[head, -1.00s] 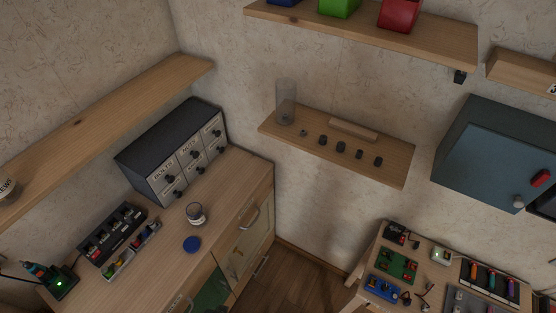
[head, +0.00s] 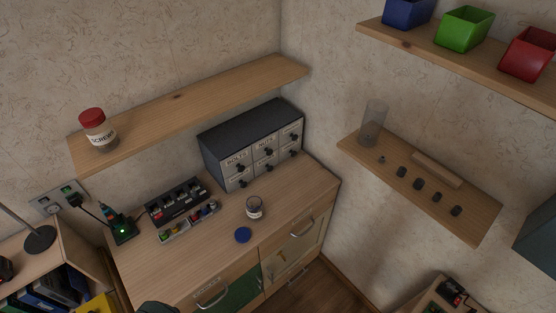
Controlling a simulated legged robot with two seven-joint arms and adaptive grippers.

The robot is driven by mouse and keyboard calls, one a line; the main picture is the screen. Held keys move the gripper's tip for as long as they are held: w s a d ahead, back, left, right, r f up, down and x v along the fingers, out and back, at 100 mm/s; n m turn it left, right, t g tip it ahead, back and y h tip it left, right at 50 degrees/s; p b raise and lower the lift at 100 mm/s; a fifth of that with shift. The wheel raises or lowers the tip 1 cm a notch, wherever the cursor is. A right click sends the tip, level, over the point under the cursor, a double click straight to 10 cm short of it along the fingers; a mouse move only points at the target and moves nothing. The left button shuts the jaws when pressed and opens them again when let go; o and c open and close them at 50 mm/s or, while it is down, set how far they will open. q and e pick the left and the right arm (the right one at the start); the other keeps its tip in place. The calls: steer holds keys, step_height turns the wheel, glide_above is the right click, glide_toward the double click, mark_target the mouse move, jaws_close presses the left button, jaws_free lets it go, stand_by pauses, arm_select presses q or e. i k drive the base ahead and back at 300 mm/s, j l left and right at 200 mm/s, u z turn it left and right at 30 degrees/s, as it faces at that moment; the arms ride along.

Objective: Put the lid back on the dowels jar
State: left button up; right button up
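A small clear open jar (head: 254,209) stands upright on the wooden cabinet top in the head view. Its label is too small to read, so I cannot confirm that it is the dowels jar. A round blue lid (head: 243,235) lies flat on the same top, just in front of the jar and apart from it. Neither of my grippers can be made out. A dark rounded shape at the bottom edge, left of centre, may be part of my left arm.
A drawer box (head: 252,143) stands behind the jar. A black rack (head: 177,203) and a small parts tray (head: 190,222) lie to its left. A red-lidded screws jar (head: 98,131) stands on the wall shelf (head: 190,111) above. Clear cabinet top surrounds the jar.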

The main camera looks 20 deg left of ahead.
mark_target(255, 213)
steer(key=u, duration=1.25)
